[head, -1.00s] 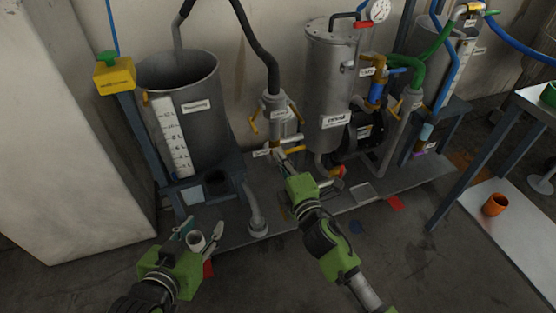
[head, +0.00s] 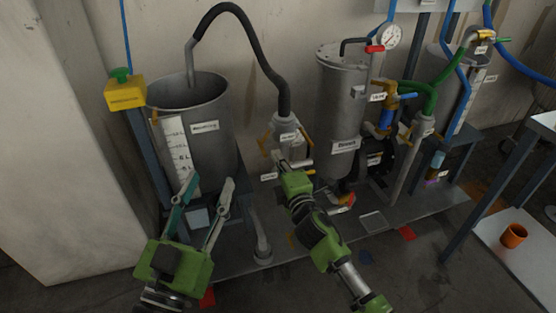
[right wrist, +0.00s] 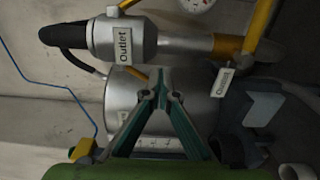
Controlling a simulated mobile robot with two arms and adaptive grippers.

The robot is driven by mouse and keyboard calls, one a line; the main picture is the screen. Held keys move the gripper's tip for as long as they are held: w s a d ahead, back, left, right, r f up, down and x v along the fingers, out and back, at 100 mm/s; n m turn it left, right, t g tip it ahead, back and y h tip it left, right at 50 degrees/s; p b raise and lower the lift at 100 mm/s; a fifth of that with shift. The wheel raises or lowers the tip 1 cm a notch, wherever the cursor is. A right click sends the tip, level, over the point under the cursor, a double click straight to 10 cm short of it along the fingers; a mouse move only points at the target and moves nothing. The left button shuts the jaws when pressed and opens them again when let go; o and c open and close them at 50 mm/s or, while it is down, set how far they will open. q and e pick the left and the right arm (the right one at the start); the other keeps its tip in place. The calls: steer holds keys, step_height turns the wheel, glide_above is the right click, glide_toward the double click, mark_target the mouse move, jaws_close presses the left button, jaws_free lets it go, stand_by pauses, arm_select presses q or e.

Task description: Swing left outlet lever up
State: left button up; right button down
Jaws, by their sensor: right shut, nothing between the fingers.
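The outlet fitting (head: 288,135) is a grey metal valve body below a black hose, left of the tall grey vessel. An orange lever (head: 264,143) slants down on its left side. In the right wrist view the labelled outlet fitting (right wrist: 125,40) lies across the top, with a yellow lever (right wrist: 261,25) at upper right. My right gripper (head: 281,164) is shut and empty at the fitting's lower end; contact is unclear. In its wrist view the fingertips (right wrist: 158,72) meet below the fitting. My left gripper (head: 209,180) is open and empty in front of the grey tank.
The open grey tank (head: 212,150) with a level scale stands at left, beside a yellow box with a green button (head: 123,90). The tall vessel (head: 340,110) with a gauge (head: 391,36) stands right of the fitting. An orange cup (head: 513,236) sits on a shelf.

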stand_by(0.3)
arm_select(q)
steer(key=shift+r, duration=0.2)
arm_select(e)
steer(key=shift+s+a, duration=0.25)
steer(key=shift+a, duration=0.5)
steer(key=shift+r, duration=0.1)
